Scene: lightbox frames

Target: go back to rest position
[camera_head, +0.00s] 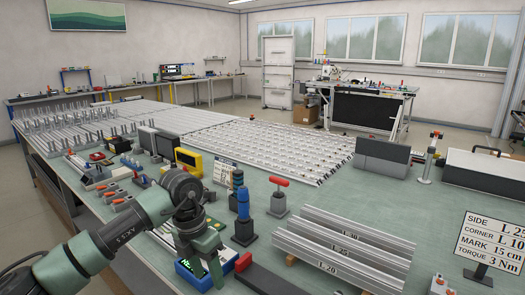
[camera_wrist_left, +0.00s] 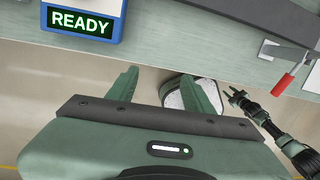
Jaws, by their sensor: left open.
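My left arm comes in from the left in the head view. My left gripper (camera_head: 212,262) points down over the near edge of the green bench, in front of a blue device with a green display (camera_head: 192,276). In the left wrist view the gripper (camera_wrist_left: 162,82) has its two green fingers spread, with nothing held between them. The blue device reading READY (camera_wrist_left: 83,22) is at the top left there. A dark arm, which looks like my right one, ends in a small gripper (camera_wrist_left: 236,95) at the right; its jaws are too small to judge.
Labelled aluminium profiles (camera_head: 340,250) lie on the bench (camera_head: 400,210), right of my left gripper. A blue bottle-shaped tool (camera_head: 243,205) and a red-handled clamp (camera_head: 279,195) stand close by. A sign (camera_head: 490,240) stands at the right. The wrist view shows floor (camera_wrist_left: 30,100) below the bench edge.

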